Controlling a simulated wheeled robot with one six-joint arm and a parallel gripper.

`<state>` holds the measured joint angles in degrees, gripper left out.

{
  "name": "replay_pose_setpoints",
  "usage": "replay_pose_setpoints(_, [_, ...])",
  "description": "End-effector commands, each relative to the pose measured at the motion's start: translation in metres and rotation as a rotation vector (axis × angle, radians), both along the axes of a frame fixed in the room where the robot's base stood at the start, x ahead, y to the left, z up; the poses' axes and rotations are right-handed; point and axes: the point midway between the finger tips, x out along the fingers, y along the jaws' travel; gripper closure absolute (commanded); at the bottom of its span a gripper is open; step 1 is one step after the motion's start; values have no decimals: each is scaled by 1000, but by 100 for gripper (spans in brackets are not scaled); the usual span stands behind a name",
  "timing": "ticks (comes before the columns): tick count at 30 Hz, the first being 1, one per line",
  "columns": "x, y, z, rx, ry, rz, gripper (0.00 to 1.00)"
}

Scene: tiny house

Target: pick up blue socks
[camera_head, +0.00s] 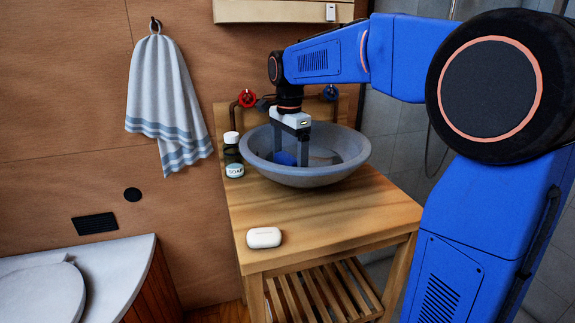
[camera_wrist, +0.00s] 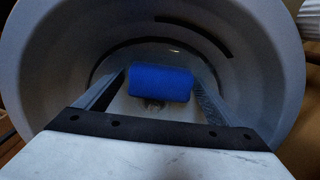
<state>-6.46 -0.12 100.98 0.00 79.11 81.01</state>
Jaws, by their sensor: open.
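The blue socks (camera_wrist: 161,82) show as a rolled blue bundle at the bottom of the grey basin (camera_wrist: 50,60) in the wrist view. In the head view the bundle (camera_head: 284,158) shows over the rim of the basin (camera_head: 310,178). My gripper (camera_head: 291,158) points down into the basin with its fingers apart. In the wrist view the fingers of my gripper (camera_wrist: 157,90) reach down on the left and right sides of the bundle. Whether the fingertips touch it I cannot tell.
The basin stands on a wooden washstand (camera_head: 320,222). A soap bottle (camera_head: 233,158) stands left of the basin and a white soap case (camera_head: 264,238) lies in front. Red (camera_head: 247,98) and blue (camera_head: 330,93) tap handles sit behind. A towel (camera_head: 163,95) hangs on the wall.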

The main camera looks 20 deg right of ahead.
Motion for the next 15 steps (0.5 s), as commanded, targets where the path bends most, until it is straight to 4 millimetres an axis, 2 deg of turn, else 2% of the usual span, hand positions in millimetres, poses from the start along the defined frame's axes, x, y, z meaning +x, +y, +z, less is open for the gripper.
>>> replay_pose_setpoints(2, [0,0,0,0,0,0,12])
replay_pose_setpoints(6, [0,0,0,0,0,0,45])
replay_pose_setpoints(8, [0,0,0,0,0,0,56])
replay_pose_setpoints(15, [0,0,1,0,0,0,56])
